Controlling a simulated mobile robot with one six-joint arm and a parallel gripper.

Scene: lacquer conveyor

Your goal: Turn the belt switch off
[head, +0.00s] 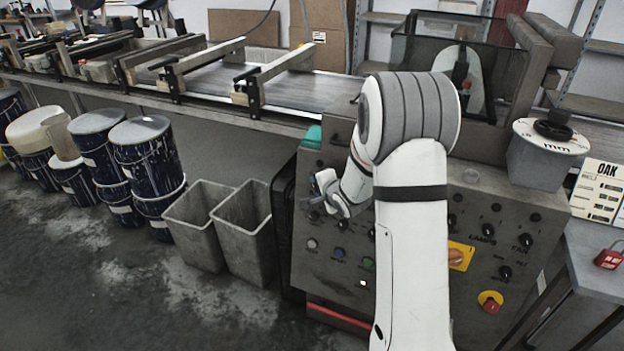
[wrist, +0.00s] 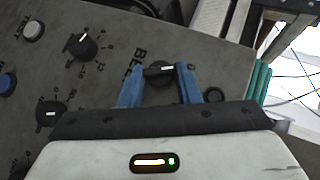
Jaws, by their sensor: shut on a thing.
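The belt switch (wrist: 160,75) is a round black knob with a white mark, in the upper middle of the wrist view. Its white mark lies nearly level in the picture, pointing towards a small printed character at the right. The lettering beside it is partly hidden and starts with "BEL". My gripper (wrist: 161,82) has its blue fingers on both sides of the knob and is shut on it. In the head view my gripper (head: 326,190) is at the upper left of the grey control panel (head: 325,262), and the switch cannot be made out there.
Other black knobs (wrist: 82,46) sit left of the switch, with a white test button (wrist: 33,30) and a blue button (wrist: 7,84). In the head view an orange-yellow switch (head: 459,256) and a red stop button (head: 490,303) are on the panel. Two grey bins (head: 197,232) stand left.

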